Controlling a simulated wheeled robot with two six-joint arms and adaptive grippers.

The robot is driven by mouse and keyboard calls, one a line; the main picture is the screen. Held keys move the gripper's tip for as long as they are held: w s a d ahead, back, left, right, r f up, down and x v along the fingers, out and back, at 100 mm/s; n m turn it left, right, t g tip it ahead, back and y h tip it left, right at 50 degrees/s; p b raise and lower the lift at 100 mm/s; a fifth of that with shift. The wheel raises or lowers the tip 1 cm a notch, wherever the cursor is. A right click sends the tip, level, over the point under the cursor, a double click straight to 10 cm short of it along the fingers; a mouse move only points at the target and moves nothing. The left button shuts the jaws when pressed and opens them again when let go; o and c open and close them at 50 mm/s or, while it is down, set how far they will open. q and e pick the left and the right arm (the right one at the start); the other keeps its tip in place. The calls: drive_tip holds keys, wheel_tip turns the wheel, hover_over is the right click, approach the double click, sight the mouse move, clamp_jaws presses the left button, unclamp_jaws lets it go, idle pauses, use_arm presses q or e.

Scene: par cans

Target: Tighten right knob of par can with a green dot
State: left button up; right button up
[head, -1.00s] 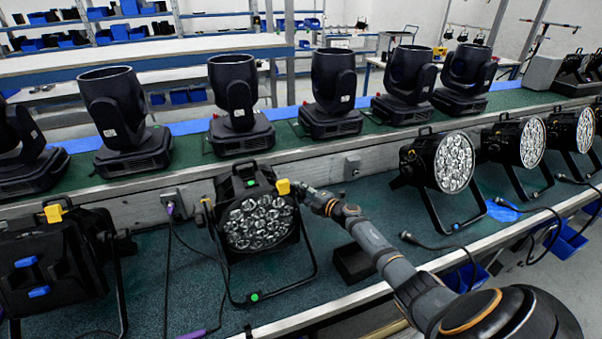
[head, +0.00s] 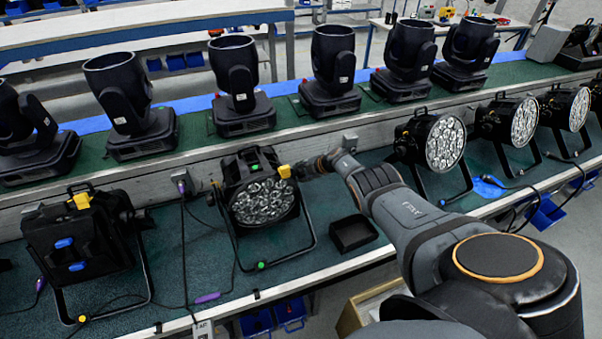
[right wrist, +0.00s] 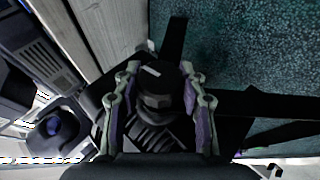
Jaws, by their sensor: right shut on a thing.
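The par can with a green dot (head: 264,202) stands on the lower bench, its round lens cluster facing forward. The green dot (head: 261,265) is on the lower front of its bracket. A yellow piece (head: 284,171) shows at the can's upper right. My right gripper (head: 304,169) is at that right side, small and partly merged with the dark parts there. In the right wrist view, its two fingers stand on either side of the black right knob (right wrist: 160,84) and are shut on it. My left gripper is not in view.
Another black par can (head: 82,240) with blue and yellow parts stands to the left. More par cans (head: 443,143) stand to the right. An open black box (head: 353,233) lies on the bench to the right of the can. Moving-head lights (head: 240,90) line the raised shelf behind.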

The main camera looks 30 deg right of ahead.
idle(0.6)
drive_tip(key=o, duration=1.2)
drive_tip(key=shift+c, duration=0.2)
